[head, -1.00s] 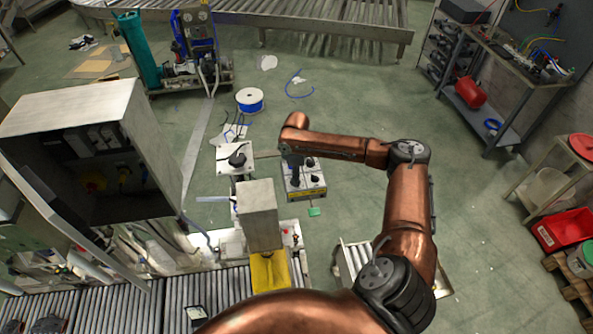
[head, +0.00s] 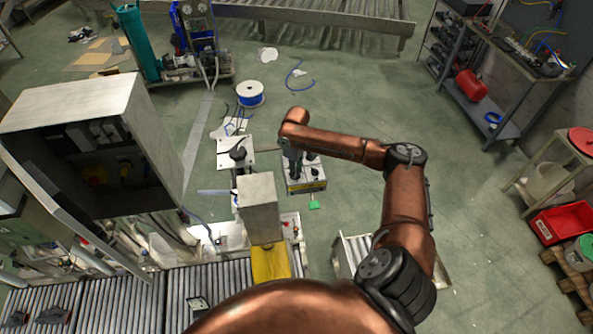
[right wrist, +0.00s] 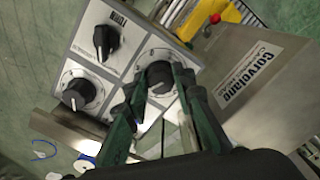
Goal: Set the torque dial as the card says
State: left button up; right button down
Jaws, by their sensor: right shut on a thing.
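The control box (head: 306,184) with black dials stands below my right gripper (head: 293,168) in the head view. In the right wrist view its pale panel (right wrist: 84,45) carries three black dials. My right gripper (right wrist: 161,84) is shut on one dial (right wrist: 159,72), its green fingers on either side of the knob. The fingers partly cover this dial's scale, and I cannot read its setting. A second dial (right wrist: 106,41) and a third dial (right wrist: 79,94) are clear of the fingers. I cannot make out the card for certain. My left gripper is not in view.
A plate with a black knob (head: 236,153) stands left of the control box. A small green tag (head: 314,205) hangs at its front. Open floor lies to the right.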

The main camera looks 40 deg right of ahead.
jog(key=c, duration=1.6)
grip_release()
notch_tip(320, 180, up, 12)
